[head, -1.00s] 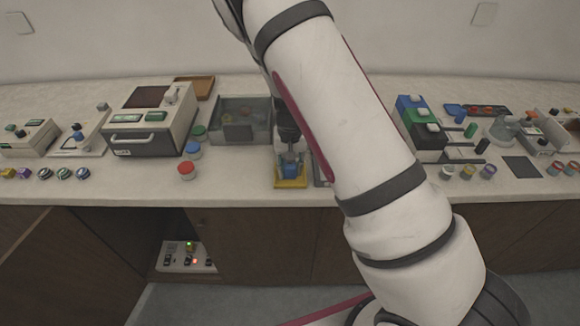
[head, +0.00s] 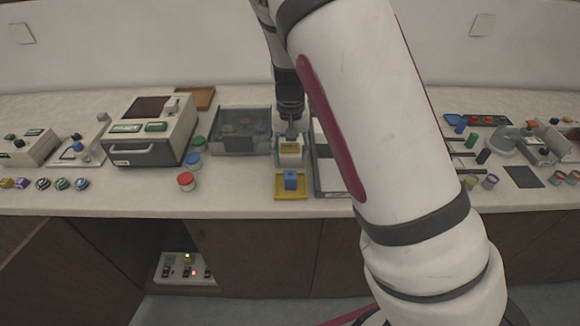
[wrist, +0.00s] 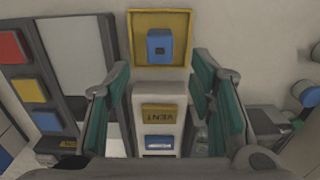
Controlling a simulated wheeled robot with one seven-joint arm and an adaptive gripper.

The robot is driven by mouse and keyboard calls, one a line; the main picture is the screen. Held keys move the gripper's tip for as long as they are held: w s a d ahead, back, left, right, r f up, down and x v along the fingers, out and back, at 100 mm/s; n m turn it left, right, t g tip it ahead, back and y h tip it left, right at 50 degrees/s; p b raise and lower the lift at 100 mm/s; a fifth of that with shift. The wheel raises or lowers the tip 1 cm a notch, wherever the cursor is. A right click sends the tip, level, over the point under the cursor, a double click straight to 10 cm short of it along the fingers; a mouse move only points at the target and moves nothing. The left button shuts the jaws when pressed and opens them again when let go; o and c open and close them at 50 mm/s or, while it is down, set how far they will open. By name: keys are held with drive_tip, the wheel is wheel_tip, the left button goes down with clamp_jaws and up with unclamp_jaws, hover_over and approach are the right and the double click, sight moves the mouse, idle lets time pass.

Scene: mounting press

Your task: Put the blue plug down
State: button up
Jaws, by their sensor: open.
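The blue plug (head: 291,180) stands on the yellow tray (head: 281,195) near the counter's front edge. It also shows in the wrist view (wrist: 160,46), inside the tray's raised rim (wrist: 133,40), with a small dark square on its top. My gripper (head: 291,132) is over the light box with the yellow VENT label, behind the tray in the head view.
The VENT box (wrist: 160,90) stands right behind the tray. A grey bin (head: 240,132) is to its left, with red, blue and green jars (head: 186,180) beyond. A board with red, yellow and blue squares (wrist: 58,80) lies beside it.

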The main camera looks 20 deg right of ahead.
drive_tip(key=s+a+r+n+t+y, duration=0.1)
drive_tip(key=s+r, duration=0.5)
drive_tip(key=r, duration=0.3)
drive_tip(key=s+r+n+t+y, duration=0.1)
drive_tip(key=s+r, duration=0.5)
drive_tip(key=r, duration=0.3)
drive_tip(key=s+r+t+h, duration=0.1)
drive_tip(key=s+r, duration=0.2)
drive_tip(key=s, duration=0.4)
drive_tip(key=s+d+r+n+t+h, duration=0.1)
drive_tip(key=s+r+t, duration=0.1)
drive_tip(key=s, duration=0.6)
drive_tip(key=shift+s+r+n, duration=0.2)
drive_tip(key=shift+r+n, duration=0.1)
drive_tip(key=shift+r, duration=0.3)
drive_tip(key=shift+c, duration=0.5)
